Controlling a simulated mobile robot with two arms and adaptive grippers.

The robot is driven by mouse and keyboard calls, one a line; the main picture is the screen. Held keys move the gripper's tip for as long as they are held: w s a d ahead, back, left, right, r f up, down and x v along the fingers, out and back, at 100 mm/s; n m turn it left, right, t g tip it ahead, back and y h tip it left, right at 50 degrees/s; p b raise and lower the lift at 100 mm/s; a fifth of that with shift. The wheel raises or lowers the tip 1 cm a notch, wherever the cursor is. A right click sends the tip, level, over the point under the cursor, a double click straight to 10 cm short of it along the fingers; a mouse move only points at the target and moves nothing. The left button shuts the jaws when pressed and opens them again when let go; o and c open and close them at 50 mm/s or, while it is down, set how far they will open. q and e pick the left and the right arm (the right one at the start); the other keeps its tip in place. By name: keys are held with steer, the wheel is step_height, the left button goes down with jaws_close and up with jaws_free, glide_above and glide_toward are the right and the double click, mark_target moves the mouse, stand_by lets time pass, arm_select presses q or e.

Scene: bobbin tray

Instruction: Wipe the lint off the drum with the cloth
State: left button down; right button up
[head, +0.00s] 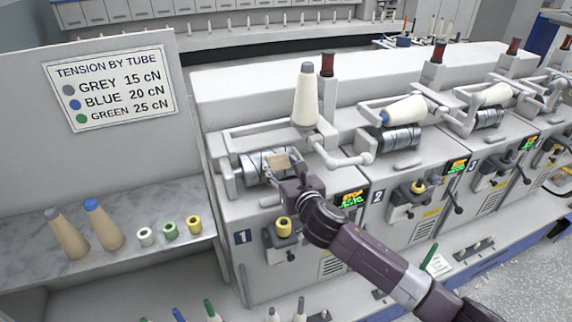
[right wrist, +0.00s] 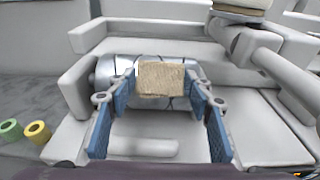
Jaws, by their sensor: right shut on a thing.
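My right gripper (head: 286,176) is at the first machine unit, in front of its drum. It is shut on a small tan cloth (head: 277,161), which also shows between the blue fingers in the right wrist view (right wrist: 161,78). The drum (head: 250,168) is a shiny metal cylinder with dark grooves; in the right wrist view it lies behind the cloth and sticks out to the left (right wrist: 120,72). The cloth covers part of the drum; I cannot tell whether they touch. No lint can be made out. My left gripper is not in view.
A cream cone (head: 306,97) stands above the first unit. A pale arm (head: 345,157) juts out right of the drum. A shelf (head: 190,250) at left holds two tan tubes and several small bobbins. More units stand to the right.

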steer(key=shift+s+a+p, duration=0.2)
steer(key=shift+s+a, duration=0.1)
steer(key=shift+a, duration=0.55)
steer(key=shift+s+a+p, duration=0.25)
steer(key=shift+a, duration=0.6)
steer(key=shift+s+a+p, duration=0.2)
steer(key=shift+s+a, duration=0.1)
steer(key=shift+a, duration=0.55)
steer(key=shift+w+d+p, duration=0.3)
steer(key=shift+d+p, duration=0.1)
steer(key=shift+d, duration=0.45)
steer(key=shift+w+d+p, duration=0.25)
steer(key=shift+d+p, duration=0.15)
steer(key=shift+d, duration=0.4)
steer(key=shift+w+d+p, duration=0.3)
steer(key=shift+d+p, duration=0.05)
steer(key=shift+d, duration=0.6)
steer(key=shift+w+d+p, duration=0.3)
steer(key=shift+d, duration=0.6)
steer(key=s+d+r+p, duration=0.1)
steer(key=s+r+p, duration=0.3)
steer(key=p, duration=0.3)
steer(key=shift+s+d+r, duration=0.25)
steer(key=shift+s, duration=0.35)
